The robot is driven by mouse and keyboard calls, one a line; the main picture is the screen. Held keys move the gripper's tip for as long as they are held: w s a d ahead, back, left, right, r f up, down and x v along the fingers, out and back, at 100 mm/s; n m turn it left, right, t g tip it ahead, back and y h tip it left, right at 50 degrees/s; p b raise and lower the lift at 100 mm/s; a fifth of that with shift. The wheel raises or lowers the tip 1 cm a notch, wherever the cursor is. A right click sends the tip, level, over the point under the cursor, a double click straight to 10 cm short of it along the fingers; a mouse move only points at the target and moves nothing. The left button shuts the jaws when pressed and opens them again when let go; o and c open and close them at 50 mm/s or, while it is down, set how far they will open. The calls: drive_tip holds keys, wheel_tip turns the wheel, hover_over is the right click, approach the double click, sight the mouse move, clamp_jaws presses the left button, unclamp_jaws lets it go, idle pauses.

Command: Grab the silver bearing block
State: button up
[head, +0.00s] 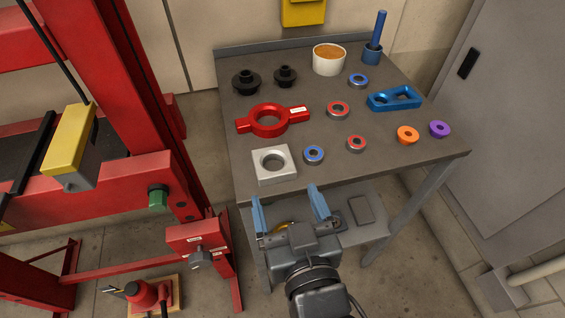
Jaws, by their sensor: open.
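The silver bearing block (262,170) is a square pale metal block with a round hole through its middle. It lies flat at the front left corner of the grey worktable (318,137). My gripper (290,198) has two blue fingers set well apart with nothing between them. It is in front of the table's front edge, to the right of the block and nearer to me. The fingers are apart from the block. Its height against the tabletop is hard to tell.
A blue-sealed bearing (313,155) lies close to the right of the block. A red two-armed holder (270,121) lies behind it. Several other bearings and rings, a blue link (394,98) and a white tub (328,60) share the table. A red press frame (150,120) stands left.

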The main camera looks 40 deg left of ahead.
sight(270, 151)
drive_tip(key=x, duration=0.2)
drive_tip(key=shift+w+a+r, duration=0.1)
drive_tip(key=shift+a+r, duration=0.05)
drive_tip(key=shift+a, duration=0.3)
drive_tip(key=x, duration=0.4)
drive_tip(key=shift+w+r+p, duration=0.2)
drive_tip(key=shift+r+p, duration=0.1)
drive_tip(key=shift+w+a+f, duration=0.15)
drive_tip(key=shift+w+a, duration=0.25)
drive_tip(key=shift+a, duration=0.05)
drive_tip(key=shift+c, duration=0.3)
drive_tip(key=c, duration=0.8)
drive_tip(key=shift+c, duration=0.2)
